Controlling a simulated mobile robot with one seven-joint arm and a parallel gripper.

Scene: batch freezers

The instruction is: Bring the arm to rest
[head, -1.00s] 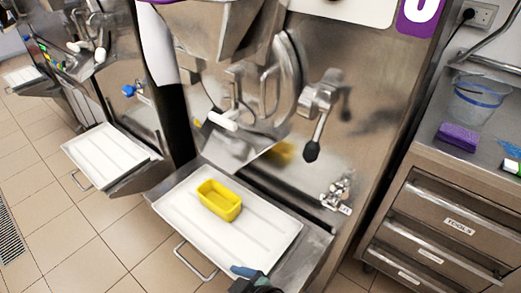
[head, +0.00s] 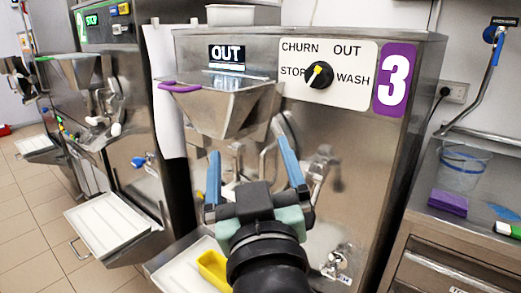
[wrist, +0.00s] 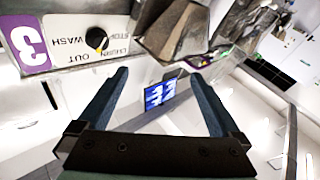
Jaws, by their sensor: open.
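My gripper (head: 252,172) is raised in front of the steel batch freezer (head: 375,140) marked 3, in the head view. Its two blue fingers are spread wide and nothing is between them. The wrist view also shows the open fingers (wrist: 165,98), with the freezer's dial panel (wrist: 85,40) upside down beyond them. My arm hides part of the freezer front and part of the tray below.
A yellow tub (head: 213,268) sits on the white tray (head: 178,272) under the freezer. The dial (head: 319,75) and hopper (head: 215,108) are close behind my gripper. A steel counter at right holds a clear bucket (head: 463,168) and purple sponge (head: 448,203).

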